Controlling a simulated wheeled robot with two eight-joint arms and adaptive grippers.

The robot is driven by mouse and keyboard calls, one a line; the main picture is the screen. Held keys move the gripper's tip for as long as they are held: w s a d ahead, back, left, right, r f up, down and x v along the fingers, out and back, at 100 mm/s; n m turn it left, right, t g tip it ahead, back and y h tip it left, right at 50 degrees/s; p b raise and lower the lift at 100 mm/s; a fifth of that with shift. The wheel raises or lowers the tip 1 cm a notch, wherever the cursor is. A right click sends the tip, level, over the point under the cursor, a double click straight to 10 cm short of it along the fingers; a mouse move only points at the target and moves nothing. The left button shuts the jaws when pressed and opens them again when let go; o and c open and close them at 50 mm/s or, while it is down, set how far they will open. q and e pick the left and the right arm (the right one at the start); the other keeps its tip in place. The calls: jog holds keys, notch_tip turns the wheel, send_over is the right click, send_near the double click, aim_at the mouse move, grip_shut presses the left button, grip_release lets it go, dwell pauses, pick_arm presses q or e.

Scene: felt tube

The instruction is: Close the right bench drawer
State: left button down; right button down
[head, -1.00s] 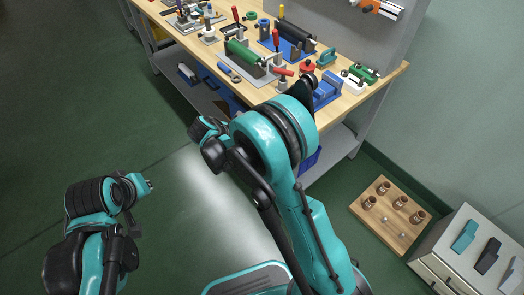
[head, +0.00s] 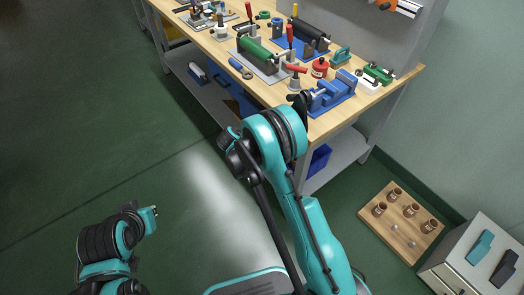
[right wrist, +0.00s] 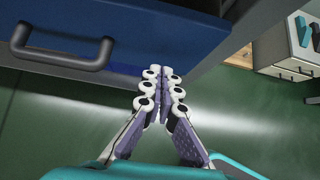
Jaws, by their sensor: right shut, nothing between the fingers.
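The blue drawer front (right wrist: 150,40) with its dark bar handle (right wrist: 62,48) fills the upper left of the right wrist view. My right gripper (right wrist: 162,72) is shut and empty, its fingertips at the lower edge of that front, right of the handle. I cannot tell whether they touch it. In the head view a blue piece (head: 319,160) shows under the bench, right of my right arm; the arm hides most of this area and the gripper's fingertips. How far the drawer stands out is not clear. My left gripper (head: 151,214) is low at the left, away from the bench.
The wooden bench top (head: 335,122) holds several tools and fixtures, including a blue vise (head: 330,92) near its right end. A wooden tray with brown cups (head: 398,240) lies on the floor, beside a grey cabinet (head: 455,260). The green floor at left is clear.

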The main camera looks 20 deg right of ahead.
jog(key=shift+w+d+b, duration=0.15)
jog(key=shift+w+d, duration=0.05)
jog(key=shift+d, duration=0.4)
jog(key=shift+w+d+b, duration=0.15)
jog(key=shift+d, duration=0.4)
jog(key=shift+r, duration=0.1)
jog(key=d, duration=0.1)
jog(key=w+d, duration=0.1)
jog(key=d, duration=0.3)
jog(key=shift+w, duration=0.4)
jog(key=shift+r, duration=0.1)
jog(key=shift+a, duration=0.1)
